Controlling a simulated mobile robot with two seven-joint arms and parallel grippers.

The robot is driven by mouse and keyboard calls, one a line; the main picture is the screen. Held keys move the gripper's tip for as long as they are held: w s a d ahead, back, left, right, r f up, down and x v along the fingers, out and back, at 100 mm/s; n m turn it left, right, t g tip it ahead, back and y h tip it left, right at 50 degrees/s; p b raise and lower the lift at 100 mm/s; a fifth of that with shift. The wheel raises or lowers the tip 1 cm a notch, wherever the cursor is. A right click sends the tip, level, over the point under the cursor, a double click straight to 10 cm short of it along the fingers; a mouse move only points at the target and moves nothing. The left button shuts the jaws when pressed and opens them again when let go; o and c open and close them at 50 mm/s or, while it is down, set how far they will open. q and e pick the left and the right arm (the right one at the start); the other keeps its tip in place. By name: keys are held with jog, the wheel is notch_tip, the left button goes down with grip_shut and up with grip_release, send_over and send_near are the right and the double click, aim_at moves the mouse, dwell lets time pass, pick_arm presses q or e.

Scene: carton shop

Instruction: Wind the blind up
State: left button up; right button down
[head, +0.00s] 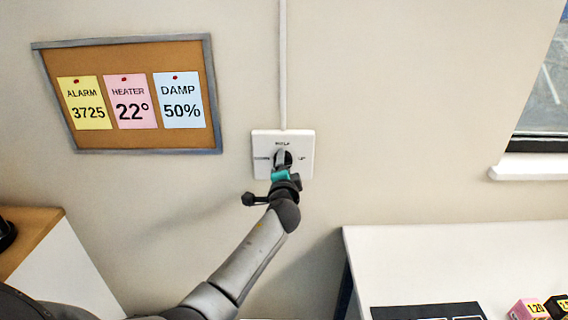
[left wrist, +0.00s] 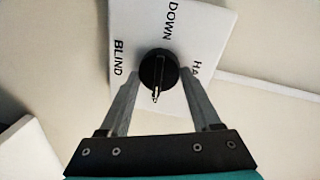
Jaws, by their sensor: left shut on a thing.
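A white wall plate (head: 262,141) carries a round black knob (left wrist: 158,66). In the left wrist view the plate (left wrist: 205,30) reads BLIND at the left, DOWN at the top and a partly hidden word starting HA at the right. The knob's pale pointer mark is at its lower side in that view, away from DOWN. My left gripper (head: 283,160) is at the plate, its fingers (left wrist: 158,80) on either side of the knob and shut on it. The window (head: 545,85) is cut off at the right edge. I cannot make out the blind. My right gripper is out of view.
A cork board (head: 140,50) with three notes hangs left of the plate. A pale conduit (head: 283,60) runs up from it. A white table (head: 440,255) with a dark mat and small boxes (head: 528,309) stands right; a cabinet (head: 30,240) stands left.

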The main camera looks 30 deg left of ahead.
pick_arm(q)
jog(key=shift+m, duration=0.5)
jog(key=o, duration=1.4)
jog(key=shift+c, duration=0.2)
jog(key=v, duration=1.5)
jog(key=shift+p, duration=0.3)
jog(key=shift+d+f, duration=0.1)
jog(key=shift+d, duration=0.05)
